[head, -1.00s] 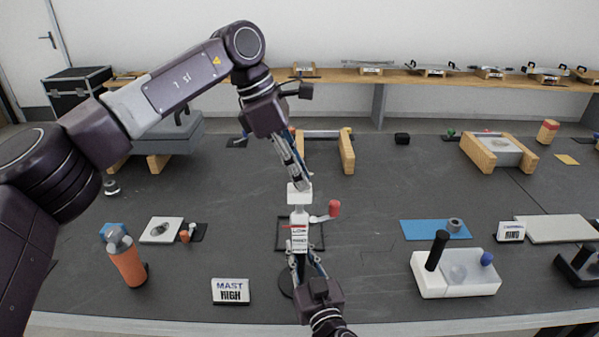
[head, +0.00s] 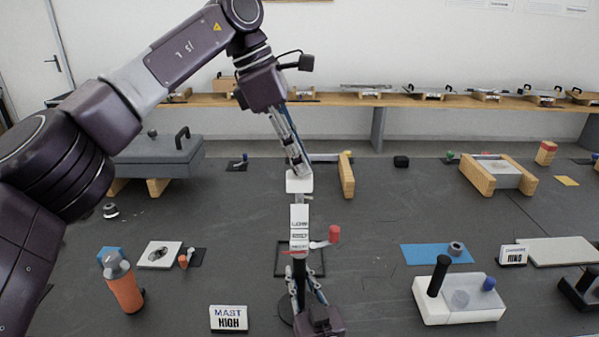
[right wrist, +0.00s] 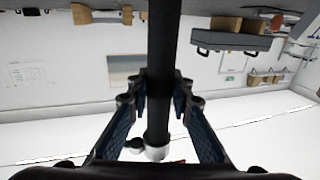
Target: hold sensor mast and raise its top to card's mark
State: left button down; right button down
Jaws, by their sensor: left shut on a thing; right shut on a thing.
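The sensor mast stands upright in the middle of the head view. It has a white top block (head: 299,182), a white label strip (head: 299,230) and a black lower tube (head: 299,270). LOW is readable on the strip; the lower labels are small. A red knob (head: 334,233) sticks out to the right. My left gripper (head: 303,170) is shut on the top block from above. My right gripper (head: 301,279) is shut on the black tube, which also shows between its fingers in the right wrist view (right wrist: 160,90). The card (head: 229,318) reads MAST HIGH.
An orange cylinder (head: 125,290) stands left of the card. A white block with a black handle (head: 460,302) and a blue mat (head: 425,254) lie to the right. Wooden blocks (head: 347,175) stand behind the mast.

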pick_arm(q)
jog(key=shift+r, duration=0.15)
pick_arm(e)
jog(key=shift+f, duration=0.15)
pick_arm(q)
jog(key=c, duration=1.8)
grip_release()
jog(key=v, duration=0.7)
jog(key=shift+r, duration=0.2)
jog(key=shift+s+a, duration=0.1)
jog(key=shift+a, duration=0.05)
pick_arm(e)
jog(key=c, duration=1.1)
grip_release()
